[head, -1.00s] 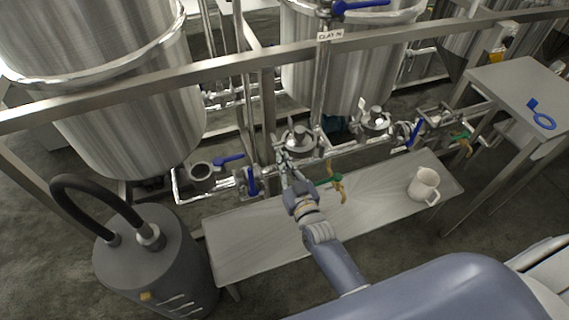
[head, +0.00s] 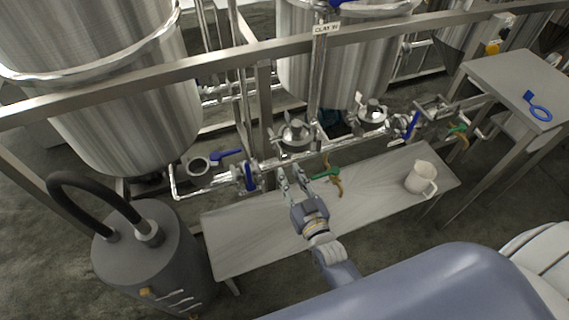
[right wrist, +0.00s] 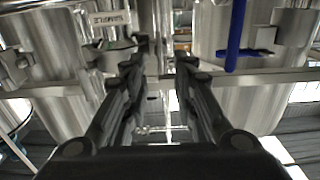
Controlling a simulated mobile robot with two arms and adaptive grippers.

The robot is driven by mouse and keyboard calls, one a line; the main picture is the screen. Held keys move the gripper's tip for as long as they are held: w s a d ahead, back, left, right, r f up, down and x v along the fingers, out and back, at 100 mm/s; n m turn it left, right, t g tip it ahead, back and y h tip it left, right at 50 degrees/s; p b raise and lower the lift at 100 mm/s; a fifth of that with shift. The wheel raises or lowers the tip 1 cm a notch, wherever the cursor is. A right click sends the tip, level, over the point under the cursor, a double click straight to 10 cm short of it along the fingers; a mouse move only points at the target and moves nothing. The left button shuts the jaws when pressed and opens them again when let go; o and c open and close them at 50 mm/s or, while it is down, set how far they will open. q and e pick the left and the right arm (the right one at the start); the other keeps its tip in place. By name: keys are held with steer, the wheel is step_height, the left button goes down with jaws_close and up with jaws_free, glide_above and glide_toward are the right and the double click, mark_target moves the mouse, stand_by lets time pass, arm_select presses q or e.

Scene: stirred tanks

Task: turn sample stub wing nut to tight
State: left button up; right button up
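My right gripper (head: 294,174) is open and empty, above the back edge of the bench and just in front of the pipe run. Its two dark fingers also show apart in the right wrist view (right wrist: 164,56), with nothing between them. A small label plate (right wrist: 110,19), seemingly reading SAMPLE, is at the upper left of the right wrist view. I cannot clearly make out the sample stub wing nut; it is too small or hidden among the fittings, so I cannot tell its angle. My left gripper is not in view.
A steel bench (head: 240,238) holds a white mug (head: 420,178). A green-handled valve (head: 327,172) is right of the gripper, a blue-handled valve (head: 249,177) left. A grey canister (head: 155,262) stands at left. A steel frame rail (head: 215,75) crosses before the tanks.

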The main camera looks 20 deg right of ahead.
steer(key=s, duration=0.4)
steer(key=shift+s, duration=0.4)
steer(key=s+f+n+g+y, duration=0.1)
steer(key=s+f+g, duration=0.5)
steer(key=f, duration=0.8)
steer(key=s+f+n+g, duration=0.1)
steer(key=s+f+g, duration=0.2)
steer(key=s+f, duration=0.85)
steer(key=s+d+f+g, duration=0.2)
steer(key=s+f+g, duration=0.2)
steer(key=s+f, duration=0.4)
steer(key=s+d+f+g+h, duration=0.1)
steer(key=s+d+f+g, duration=0.2)
steer(key=s+f, duration=0.5)
steer(key=s+g, duration=0.1)
steer(key=s, duration=0.3)
steer(key=shift+d+f+h, duration=0.25)
steer(key=shift+f+h, duration=0.05)
steer(key=shift+f, duration=0.05)
